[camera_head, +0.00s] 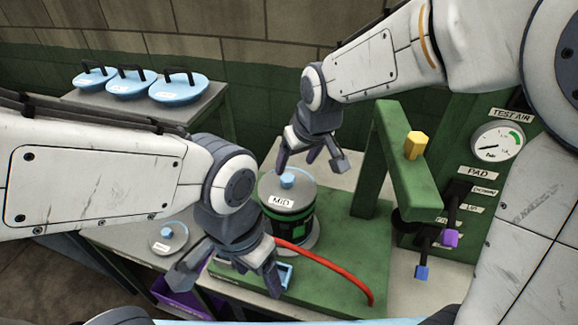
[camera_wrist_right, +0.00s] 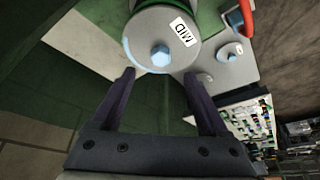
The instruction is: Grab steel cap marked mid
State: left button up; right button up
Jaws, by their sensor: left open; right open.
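The steel cap marked MID (camera_head: 270,187) sits on top of a dark green-banded cylinder (camera_head: 292,222) on the green stand. It is a grey disc with a light blue hex knob (camera_head: 287,179). In the right wrist view the cap (camera_wrist_right: 140,22) is ahead of the fingers, its knob (camera_wrist_right: 160,54) near the gap's far end. My right gripper (camera_head: 312,162) is open and empty, just above and behind the cap. It also shows in the right wrist view (camera_wrist_right: 158,80). My left gripper (camera_head: 228,277) is open, in front and to the left of the cylinder, near a small blue frame (camera_head: 285,275).
A second grey cap with a blue knob (camera_head: 168,238) lies on the left table. Several blue lids with black handles (camera_head: 130,84) rest on the back table. A green press arm with a yellow hex knob (camera_head: 415,145) stands right of the cylinder. A red hose (camera_head: 335,270) curves in front.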

aim_at(287, 177)
jog(key=x, duration=0.4)
jog(key=shift+a+f+p, duration=0.1)
jog(key=shift+p, duration=0.25)
jog(key=p+x, duration=0.2)
jog(key=x, duration=0.2)
jog(key=shift+w+a+f, duration=0.15)
jog(key=shift+f, duration=0.05)
jog(key=shift+w+f, duration=0.15)
jog(key=shift+f, duration=0.2)
grip_shut()
